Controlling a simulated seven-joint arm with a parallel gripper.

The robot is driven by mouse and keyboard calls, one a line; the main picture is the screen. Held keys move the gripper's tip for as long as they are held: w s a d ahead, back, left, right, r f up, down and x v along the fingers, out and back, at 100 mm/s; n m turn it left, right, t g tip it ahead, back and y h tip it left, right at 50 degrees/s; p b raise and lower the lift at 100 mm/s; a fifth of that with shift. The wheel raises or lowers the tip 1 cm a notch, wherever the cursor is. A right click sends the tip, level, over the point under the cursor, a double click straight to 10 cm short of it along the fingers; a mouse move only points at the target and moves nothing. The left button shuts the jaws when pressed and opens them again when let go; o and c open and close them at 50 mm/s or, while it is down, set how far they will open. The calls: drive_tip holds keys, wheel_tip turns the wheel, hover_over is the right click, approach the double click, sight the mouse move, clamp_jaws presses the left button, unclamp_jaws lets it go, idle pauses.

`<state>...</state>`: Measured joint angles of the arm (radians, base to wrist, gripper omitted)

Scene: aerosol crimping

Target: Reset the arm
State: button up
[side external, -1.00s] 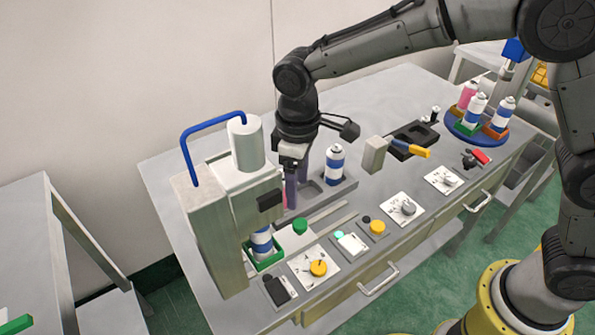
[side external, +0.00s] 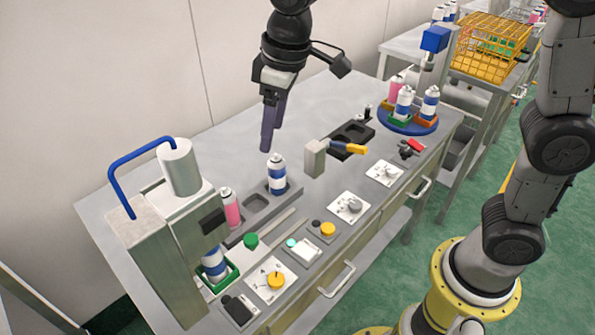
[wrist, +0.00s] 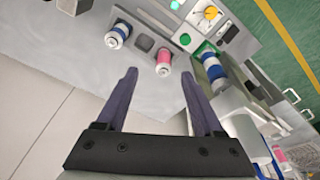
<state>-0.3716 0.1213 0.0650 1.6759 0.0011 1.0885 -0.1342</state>
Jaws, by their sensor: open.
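My gripper (side external: 269,130) hangs in the air above the workbench, over the rear side of the grey tray, with its fingers pointing down. In the wrist view my gripper (wrist: 160,88) has its two fingers spread apart with nothing between them. Below it, a blue and white can (side external: 277,175) and a pink can (side external: 230,208) stand in the grey tray (side external: 256,201). Both the blue and white can (wrist: 118,34) and the pink can (wrist: 163,60) show beyond the fingertips in the wrist view, clear of the fingers.
The crimping machine (side external: 150,235) with a blue handle stands at the bench's left end, with a blue and white can (side external: 214,264) in its green holder. A blue turntable (side external: 408,126) with several cans is at the far right. Knobs and buttons line the front edge.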

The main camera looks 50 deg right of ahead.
drive_tip(key=s+d+r+m+t, duration=0.3)
drive_tip(key=s+d+r+m, duration=0.15)
drive_tip(key=s+d, duration=0.8)
drive_tip(key=s+d+f+m, duration=0.1)
drive_tip(key=s+d+f, duration=0.1)
drive_tip(key=s+f, duration=0.4)
drive_tip(key=s, duration=0.3)
drive_tip(key=shift+s+d+t+h, duration=0.25)
drive_tip(key=shift+s+t+h, duration=0.05)
drive_tip(key=shift+h, duration=0.1)
